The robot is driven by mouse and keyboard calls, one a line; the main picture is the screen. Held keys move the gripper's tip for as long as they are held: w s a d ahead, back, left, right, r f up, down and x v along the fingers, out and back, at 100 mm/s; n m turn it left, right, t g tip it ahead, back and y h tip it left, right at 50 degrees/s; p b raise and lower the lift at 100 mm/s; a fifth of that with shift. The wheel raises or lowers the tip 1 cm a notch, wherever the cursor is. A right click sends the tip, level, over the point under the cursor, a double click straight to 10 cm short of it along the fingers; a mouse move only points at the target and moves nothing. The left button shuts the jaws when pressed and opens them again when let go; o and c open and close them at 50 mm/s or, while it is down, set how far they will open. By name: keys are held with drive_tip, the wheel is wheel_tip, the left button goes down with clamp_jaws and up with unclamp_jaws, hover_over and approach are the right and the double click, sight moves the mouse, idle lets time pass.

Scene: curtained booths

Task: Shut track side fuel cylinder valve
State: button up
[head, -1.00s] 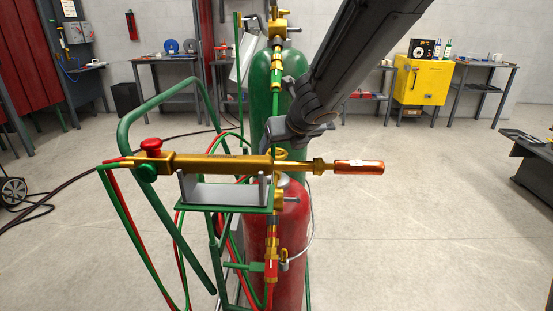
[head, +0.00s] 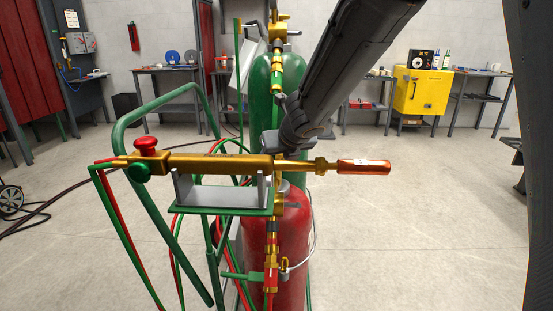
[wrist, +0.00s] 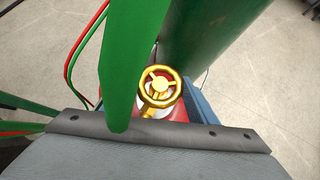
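A red fuel cylinder (head: 292,240) stands on a green cart, with brass fittings on its near side. Its gold valve handwheel (wrist: 160,87) shows in the wrist view, just above the red cylinder top (wrist: 182,114). In the head view the valve is hidden behind the brass torch and my arm. My gripper (head: 272,142) is low behind the torch, close over the red cylinder's top. In the wrist view the handwheel lies beyond a grey edge; I see no finger clearly closed on it. The fingertips are hidden, so open or shut cannot be told.
A brass torch (head: 225,163) on a bracket crosses in front of my gripper. A green cylinder (head: 262,105) stands behind. A green cart post (wrist: 135,60) is close in the wrist view. Hoses hang left. A dark upright form fills the right edge. Floor right of the cart is clear.

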drive_tip(key=shift+a+m+h, duration=0.1)
drive_tip(key=shift+m+h, duration=0.2)
drive_tip(key=shift+m, duration=0.1)
drive_tip(key=shift+c, duration=0.4)
drive_tip(key=m+h+p, duration=0.1)
drive_tip(key=m+h, duration=0.1)
drive_tip(key=m, duration=0.1)
drive_tip(key=shift+a+t+h, duration=0.1)
drive_tip(key=shift+t+h, duration=0.2)
drive_tip(key=m+g+h+p, duration=0.1)
drive_tip(key=m+h+p, duration=0.3)
drive_tip(key=m, duration=0.2)
drive_tip(key=m+g+h+p, duration=0.2)
drive_tip(key=m+p, duration=0.1)
drive_tip(key=m, duration=0.1)
drive_tip(key=shift+a+m+h, duration=0.1)
drive_tip(key=shift+m+h, duration=0.2)
drive_tip(key=shift+h, duration=0.1)
drive_tip(key=m+g+h, duration=0.1)
drive_tip(key=m+g, duration=0.2)
drive_tip(key=m, duration=0.1)
drive_tip(key=shift+w+m+g+h, duration=0.15)
drive_tip(key=shift+m+g+h, duration=0.25)
drive_tip(key=shift+o, duration=0.2)
drive_tip(key=o, duration=1)
drive_tip(key=shift+o, duration=0.2)
